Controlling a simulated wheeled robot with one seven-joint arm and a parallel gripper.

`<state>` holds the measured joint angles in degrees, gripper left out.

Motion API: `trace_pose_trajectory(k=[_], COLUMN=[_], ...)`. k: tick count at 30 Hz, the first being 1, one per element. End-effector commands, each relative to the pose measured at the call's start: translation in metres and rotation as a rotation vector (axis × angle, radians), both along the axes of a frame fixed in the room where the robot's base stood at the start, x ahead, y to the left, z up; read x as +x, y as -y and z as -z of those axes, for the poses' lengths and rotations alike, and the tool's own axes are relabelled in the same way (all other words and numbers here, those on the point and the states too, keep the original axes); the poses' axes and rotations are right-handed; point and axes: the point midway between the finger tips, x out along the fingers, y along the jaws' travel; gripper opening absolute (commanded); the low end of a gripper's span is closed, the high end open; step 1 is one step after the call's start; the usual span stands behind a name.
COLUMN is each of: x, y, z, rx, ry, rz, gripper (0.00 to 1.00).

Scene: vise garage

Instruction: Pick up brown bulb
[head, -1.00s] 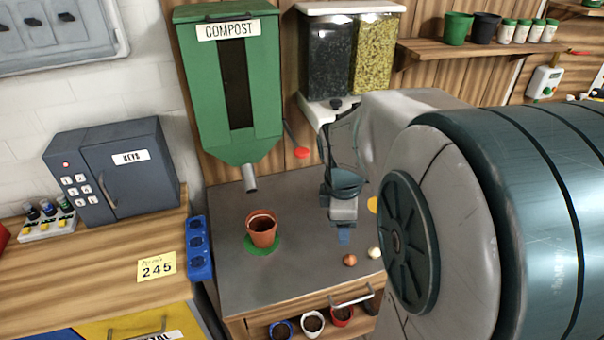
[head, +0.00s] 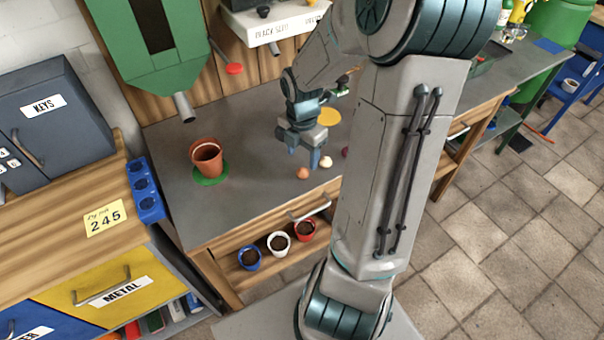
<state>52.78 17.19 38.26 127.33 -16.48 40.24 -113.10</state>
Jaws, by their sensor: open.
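The brown bulb (head: 302,173) lies on the grey table top (head: 240,135), near its front edge. A cream-white bulb (head: 326,162) lies to its right, and a dark red bulb (head: 345,152) shows partly beside my arm. My gripper (head: 303,158) points down just behind and above the brown bulb. Its two blue fingers are apart with nothing held between them. The height of the fingertips over the table is hard to tell.
A yellow disc (head: 328,117) lies behind my gripper.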

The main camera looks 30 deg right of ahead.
Motion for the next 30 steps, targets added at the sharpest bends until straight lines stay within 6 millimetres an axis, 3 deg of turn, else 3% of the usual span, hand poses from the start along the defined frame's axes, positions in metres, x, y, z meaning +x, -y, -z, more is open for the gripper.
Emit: trace_pose_trajectory(k=[7, 15, 24, 30], x=[0.000, 0.000, 0.000, 0.000], y=[-0.001, -0.003, -0.003, -0.003], z=[0.020, 0.059, 0.063, 0.063], rx=[0.002, 0.002, 0.000, 0.000], ry=[-0.001, -0.001, 0.001, 0.001], rz=[-0.001, 0.000, 0.001, 0.001], gripper=[0.57, 0.57, 0.57, 0.09])
